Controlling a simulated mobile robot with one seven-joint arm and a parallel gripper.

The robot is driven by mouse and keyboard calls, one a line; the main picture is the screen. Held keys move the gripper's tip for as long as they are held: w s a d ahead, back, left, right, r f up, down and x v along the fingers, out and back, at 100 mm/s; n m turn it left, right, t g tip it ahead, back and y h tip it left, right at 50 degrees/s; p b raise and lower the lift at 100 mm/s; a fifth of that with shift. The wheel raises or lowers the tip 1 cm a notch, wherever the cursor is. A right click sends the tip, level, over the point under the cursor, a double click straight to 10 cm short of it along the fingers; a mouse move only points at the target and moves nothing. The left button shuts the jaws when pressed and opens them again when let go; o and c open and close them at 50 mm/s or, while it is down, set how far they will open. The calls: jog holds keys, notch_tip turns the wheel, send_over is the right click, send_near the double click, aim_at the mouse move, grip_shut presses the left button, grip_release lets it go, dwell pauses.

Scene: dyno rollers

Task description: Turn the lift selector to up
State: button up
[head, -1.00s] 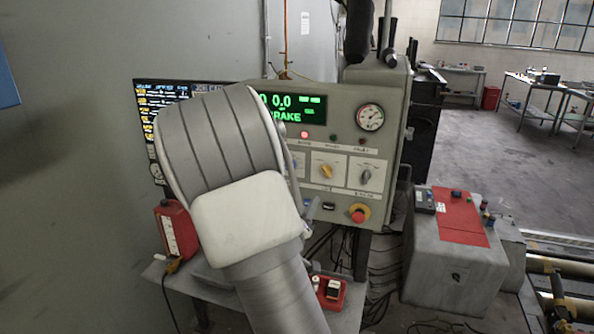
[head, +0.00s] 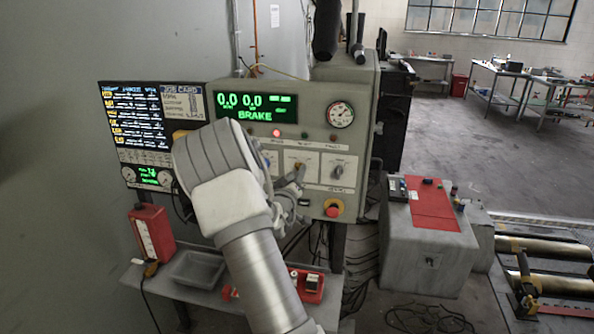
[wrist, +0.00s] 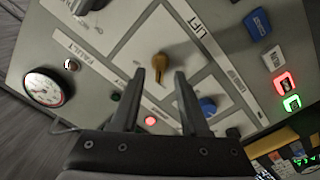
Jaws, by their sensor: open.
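The grey control panel (head: 349,102) carries a row of selectors on white plates. In the head view my gripper (head: 299,177) is in front of the middle plate and partly covers the knob. The knob's marked positions are too small to read.
A blue knob (wrist: 208,105) is beside my right finger in the wrist view. A grey knob (head: 338,172) and red stop button (head: 333,209) are to the right in the head view. The green display (head: 255,108) reads BRAKE. A shelf with a grey tray (head: 197,268) is below.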

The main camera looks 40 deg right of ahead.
jog(key=shift+x, duration=0.9)
grip_shut()
